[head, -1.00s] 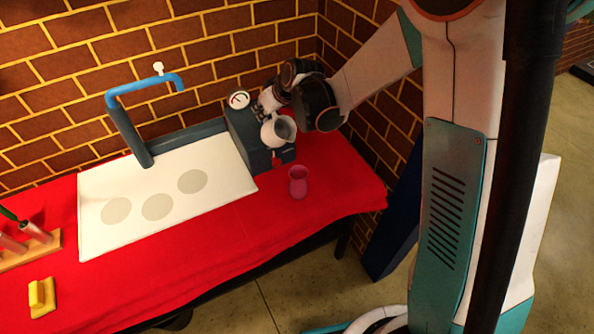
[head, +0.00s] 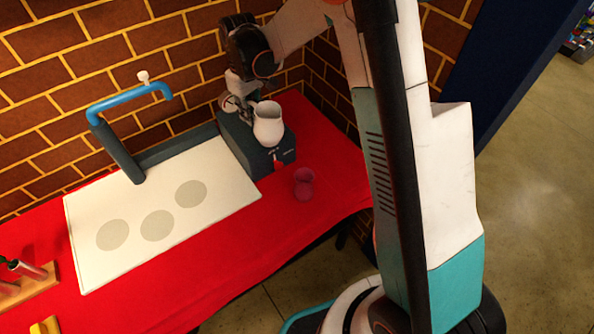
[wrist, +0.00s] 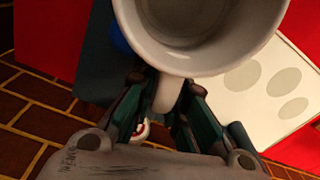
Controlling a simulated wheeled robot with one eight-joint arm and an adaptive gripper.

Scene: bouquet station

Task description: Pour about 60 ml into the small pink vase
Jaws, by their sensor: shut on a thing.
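The small pink vase (head: 304,184) stands upright on the red cloth, right of the white board; it is see-through, and its liquid level is unclear. My gripper (head: 247,99) is shut on the handle of a white jug (head: 268,125). The jug is close to upright in the air, up and left of the vase in the head view and apart from it. In the wrist view my gripper (wrist: 163,115) pinches the handle, and the wide jug mouth (wrist: 200,32) shows a grey inside. I cannot tell how much liquid is in it.
A dark grey machine (head: 240,150) stands behind the jug. A white board (head: 150,255) with three grey discs lies left, under a blue tap (head: 130,95). A wooden rack (head: 35,287) is at the far left. Red cloth around the vase is clear.

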